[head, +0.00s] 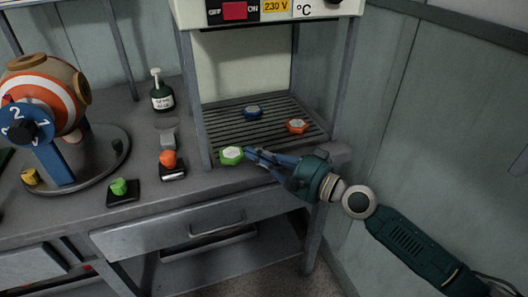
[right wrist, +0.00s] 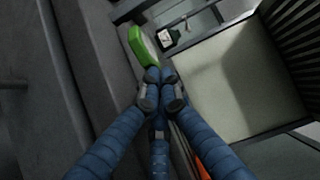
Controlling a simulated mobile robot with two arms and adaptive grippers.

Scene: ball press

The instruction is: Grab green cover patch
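The green cover patch (head: 232,155) has a pale centre and is at the front left corner of the press's slatted grate (head: 222,118). My right gripper (head: 251,153) reaches in from the right. In the right wrist view its fingers (right wrist: 158,80) are drawn together at the tips, with the near end of the green patch (right wrist: 141,46) at them. They look shut on its edge. The fingertips partly hide that end, and I cannot tell whether the patch still touches the grate. My left gripper is not in view.
A blue patch (head: 253,112) and a red-orange patch (head: 297,126) lie on the grate. Metal posts (head: 196,110) frame the press. On the table to the left are a dark bottle (head: 162,98), small orange (head: 168,159) and green (head: 119,187) pieces on stands, and a striped ball (head: 40,95).

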